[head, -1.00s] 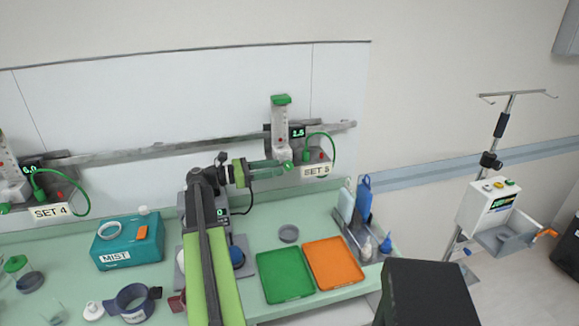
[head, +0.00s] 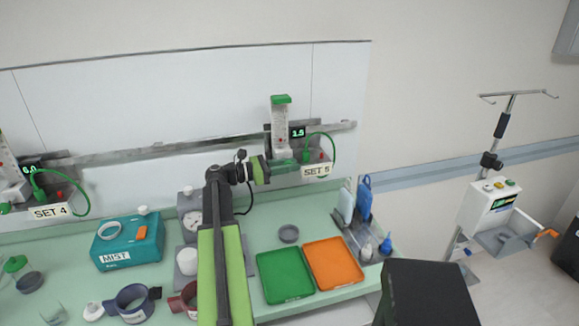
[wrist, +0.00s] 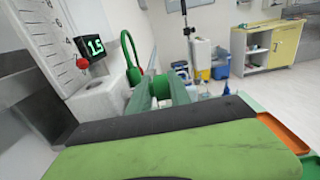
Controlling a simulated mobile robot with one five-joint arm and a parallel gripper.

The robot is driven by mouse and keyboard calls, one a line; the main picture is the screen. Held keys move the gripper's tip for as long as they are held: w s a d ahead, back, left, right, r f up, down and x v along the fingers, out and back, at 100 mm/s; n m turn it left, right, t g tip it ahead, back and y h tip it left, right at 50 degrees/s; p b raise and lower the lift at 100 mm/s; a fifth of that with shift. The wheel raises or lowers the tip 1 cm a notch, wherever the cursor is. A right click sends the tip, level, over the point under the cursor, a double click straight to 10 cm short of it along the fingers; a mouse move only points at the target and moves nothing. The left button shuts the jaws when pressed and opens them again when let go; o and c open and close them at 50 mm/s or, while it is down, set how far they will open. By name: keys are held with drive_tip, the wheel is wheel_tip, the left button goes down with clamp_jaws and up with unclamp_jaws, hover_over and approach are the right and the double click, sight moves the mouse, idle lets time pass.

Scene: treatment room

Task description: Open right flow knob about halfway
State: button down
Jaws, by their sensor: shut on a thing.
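The right flow meter (head: 280,125) is a clear tube with a green cap on the wall rail. Its small screen (head: 297,132) is lit green and reads about 1.5 in the wrist view (wrist: 95,46). A "SET 5" label (head: 316,171) sits below it. My gripper (head: 284,167) reaches in from the left at the meter's base. It is shut on the right flow knob, which the fingers mostly hide. In the wrist view the green fingers (wrist: 165,95) stretch forward beside the meter body.
A left flow meter with a "SET 4" label (head: 52,211) is at far left. On the counter are a teal MIST box (head: 125,250), a green tray (head: 283,290), an orange tray (head: 345,275) and a bottle rack. An infusion stand (head: 500,130) stands at right.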

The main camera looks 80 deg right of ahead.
drive_tip(key=shift+s+a+f+b, duration=0.1)
drive_tip(key=shift+f+b, duration=0.35)
drive_tip(key=shift+b, duration=0.55)
drive_tip(key=shift+r+g+h+b, duration=0.15)
drive_tip(key=shift+g+h+b, duration=0.15)
drive_tip(key=shift+g+b, duration=0.4)
drive_tip(key=shift+r, duration=0.2)
drive_tip(key=c, duration=1.6)
unclamp_jaws()
drive_tip(key=shift+o, duration=1.4)
drive_tip(key=shift+a+r, duration=0.15)
drive_tip(key=v, duration=0.7)
drive_tip(key=shift+w+b, duration=0.25)
drive_tip(key=shift+b, duration=0.2)
